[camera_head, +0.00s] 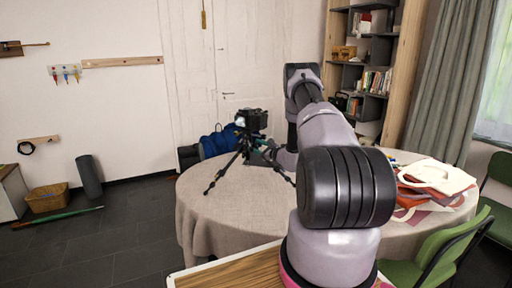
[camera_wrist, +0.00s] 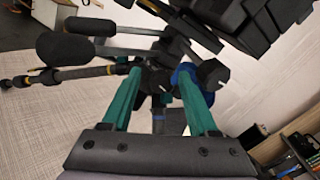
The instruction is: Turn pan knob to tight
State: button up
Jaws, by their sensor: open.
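A black camera (camera_head: 252,119) sits on a black tripod (camera_head: 243,158) that stands with legs spread on the round table. In the wrist view the camera (camera_wrist: 240,25) fills the top right, with the tripod head's dark parts below it. A dark knob (camera_wrist: 211,75) shows beside the right fingertip; I cannot tell whether it is the pan knob. My gripper (camera_wrist: 158,74) has two green fingers, open and apart, with dark tripod parts between and beyond their tips. I cannot tell whether they touch. In the head view my arm hides much of the gripper.
Black-gripped handles (camera_wrist: 65,48) stick out left of the fingers. The cloth-covered round table (camera_head: 210,205) has free room at left. Bags and papers (camera_head: 435,178) lie at its right. A green chair (camera_head: 440,255) stands in front right. A blue bag (camera_head: 217,140) lies behind the table.

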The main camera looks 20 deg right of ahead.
jog(key=shift+w, duration=0.15)
jog(key=shift+a, duration=0.1)
grip_shut()
jog(key=m, duration=0.4)
jog(key=shift+m, duration=0.3)
grip_release()
